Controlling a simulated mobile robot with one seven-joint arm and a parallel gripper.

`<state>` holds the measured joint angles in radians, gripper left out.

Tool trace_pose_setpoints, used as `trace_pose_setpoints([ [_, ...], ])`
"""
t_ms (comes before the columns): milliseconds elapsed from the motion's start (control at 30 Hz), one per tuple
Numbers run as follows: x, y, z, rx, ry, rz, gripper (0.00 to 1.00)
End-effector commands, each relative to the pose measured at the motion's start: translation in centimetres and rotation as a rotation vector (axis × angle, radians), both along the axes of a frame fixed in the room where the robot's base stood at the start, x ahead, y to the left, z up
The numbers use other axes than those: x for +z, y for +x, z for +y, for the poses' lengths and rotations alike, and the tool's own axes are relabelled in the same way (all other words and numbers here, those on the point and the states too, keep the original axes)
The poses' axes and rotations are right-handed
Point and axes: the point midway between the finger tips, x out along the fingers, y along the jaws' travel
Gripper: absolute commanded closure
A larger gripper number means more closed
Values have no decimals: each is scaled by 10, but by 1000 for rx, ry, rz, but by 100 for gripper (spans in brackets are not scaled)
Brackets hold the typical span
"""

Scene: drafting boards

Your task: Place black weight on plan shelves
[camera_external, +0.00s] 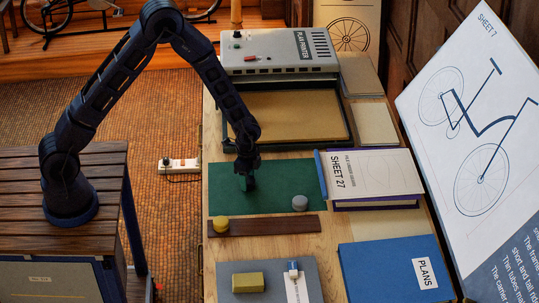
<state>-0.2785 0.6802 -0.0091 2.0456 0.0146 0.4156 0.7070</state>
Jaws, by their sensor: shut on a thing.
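My gripper (246,178) points down over the left part of the green mat (277,184). It is shut on a small dark thing at its fingertips, which I take to be the black weight (250,184). The fingers and the dark arm hide most of it, and I cannot tell whether it touches the mat. No thing is clearly plan shelves; a thick box marked SHEET 27 (372,176) lies right of the mat, and a blue folder marked PLANS (385,272) lies nearer the front.
A grey plan printer (275,52) stands behind. A yellow block (247,282) lies on a grey mat in front. A large bicycle board leans at right.

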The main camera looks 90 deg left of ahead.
Motion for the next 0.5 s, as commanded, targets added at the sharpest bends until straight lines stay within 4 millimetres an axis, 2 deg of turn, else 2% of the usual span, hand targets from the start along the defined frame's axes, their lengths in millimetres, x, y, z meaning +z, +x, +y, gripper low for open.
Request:
trace_pose_setpoints([
  [33, -1, 0, 0, 0, 0, 0, 52],
  [133, -1, 0, 0, 0, 0, 0, 33],
  [500, 3, 0, 0, 0, 0, -1, 32],
])
